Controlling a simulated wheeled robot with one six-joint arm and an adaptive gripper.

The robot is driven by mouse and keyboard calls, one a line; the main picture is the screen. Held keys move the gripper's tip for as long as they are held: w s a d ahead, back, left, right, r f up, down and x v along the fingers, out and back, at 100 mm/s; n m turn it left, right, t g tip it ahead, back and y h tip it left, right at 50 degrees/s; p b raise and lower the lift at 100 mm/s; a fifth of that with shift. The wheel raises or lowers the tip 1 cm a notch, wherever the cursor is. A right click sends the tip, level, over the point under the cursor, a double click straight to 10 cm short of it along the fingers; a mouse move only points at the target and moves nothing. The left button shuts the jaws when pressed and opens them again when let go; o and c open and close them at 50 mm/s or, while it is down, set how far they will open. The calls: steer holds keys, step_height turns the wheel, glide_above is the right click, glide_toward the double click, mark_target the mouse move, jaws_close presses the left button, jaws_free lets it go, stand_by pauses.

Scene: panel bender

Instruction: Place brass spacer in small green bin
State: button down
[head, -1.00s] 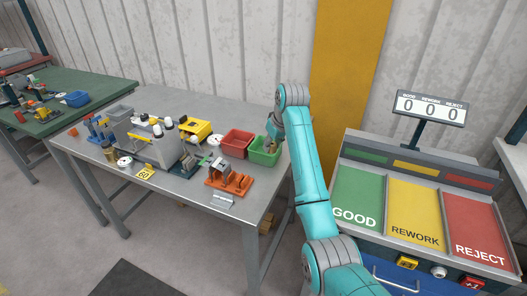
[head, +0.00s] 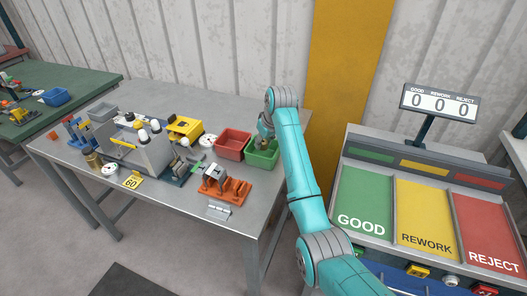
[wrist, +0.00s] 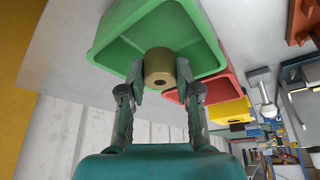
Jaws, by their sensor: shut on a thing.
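The brass spacer (wrist: 160,68) is a short brass-coloured cylinder with a hole in its end. In the wrist view my gripper (wrist: 161,88) is shut on it, one finger on each side. The small green bin (head: 262,162) stands at the right end of the grey workbench, and its green inside also fills the upper middle of the wrist view (wrist: 140,30). In the head view my gripper (head: 266,133) is at the bin's back part, partly hidden by my arm. The spacer appears over the bin's opening; its exact height cannot be told.
A red bin (head: 233,146) stands directly left of the green bin. An orange fixture (head: 226,190) is in front of it. A yellow box (head: 185,130) and a grey machine (head: 140,148) stand further left. The sorting station (head: 365,200) is at right.

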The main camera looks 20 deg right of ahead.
mark_target(265, 149)
steer(key=shift+f, duration=2.2)
steer(key=shift+f, duration=0.1)
steer(key=c, duration=0.8)
jaws_free()
steer(key=v, duration=1.2)
